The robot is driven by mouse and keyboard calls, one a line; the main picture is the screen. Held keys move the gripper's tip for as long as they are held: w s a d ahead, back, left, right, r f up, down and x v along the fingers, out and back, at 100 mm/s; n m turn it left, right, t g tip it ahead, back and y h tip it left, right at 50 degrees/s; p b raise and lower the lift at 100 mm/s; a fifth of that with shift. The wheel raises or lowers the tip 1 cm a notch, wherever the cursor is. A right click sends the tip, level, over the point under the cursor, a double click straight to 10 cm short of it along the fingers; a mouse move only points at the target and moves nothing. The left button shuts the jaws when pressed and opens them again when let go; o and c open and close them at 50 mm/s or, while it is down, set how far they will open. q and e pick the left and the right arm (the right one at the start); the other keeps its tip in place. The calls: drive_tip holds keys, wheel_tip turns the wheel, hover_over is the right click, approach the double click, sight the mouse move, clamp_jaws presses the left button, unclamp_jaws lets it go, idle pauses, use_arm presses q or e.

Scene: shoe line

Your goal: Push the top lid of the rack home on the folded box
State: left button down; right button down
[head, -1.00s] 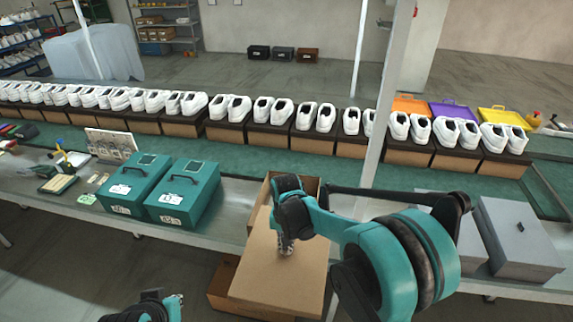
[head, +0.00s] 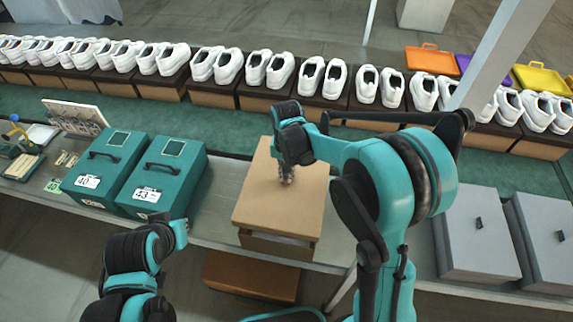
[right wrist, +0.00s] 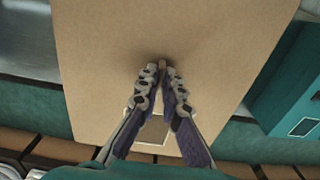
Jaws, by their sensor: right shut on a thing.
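The tan cardboard lid (head: 268,205) lies over the folded box (head: 275,247) at the near edge of the table, in the middle of the head view. A darker strip of the box front shows below the lid's front edge; whether the lid is fully seated I cannot tell. My right gripper (head: 287,178) points down at the lid's top, its fingers closed together on it. In the right wrist view, the fingertips (right wrist: 163,66) meet at the lid's flat face (right wrist: 215,40). My left gripper (head: 180,232) is at the lower left, clear of the box, its fingers unclear.
Two teal cases (head: 160,180) stand left of the box, and grey cases (head: 485,235) stand at right. A brown box (head: 250,275) sits lower, below the table edge. White shoes (head: 310,75) on boxes line the belt behind. A pale post (head: 500,60) rises at right.

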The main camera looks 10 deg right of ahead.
sight(286, 184)
drive_tip(key=shift+s+f+b, duration=0.25)
drive_tip(key=shift+f+b, duration=0.1)
drive_tip(key=shift+f, duration=0.45)
wheel_tip(286, 184, down, 2)
drive_tip(key=shift+w+f+b, duration=0.1)
drive_tip(key=shift+f+b, duration=0.1)
drive_tip(key=shift+b, duration=0.85)
drive_tip(key=shift+f, duration=0.3)
drive_tip(key=shift+s+a, duration=0.15)
drive_tip(key=shift+s, duration=0.15)
drive_tip(key=shift+f+b, duration=1.85)
drive_tip(key=shift+f, duration=0.1)
drive_tip(key=c, duration=1.6)
unclamp_jaws()
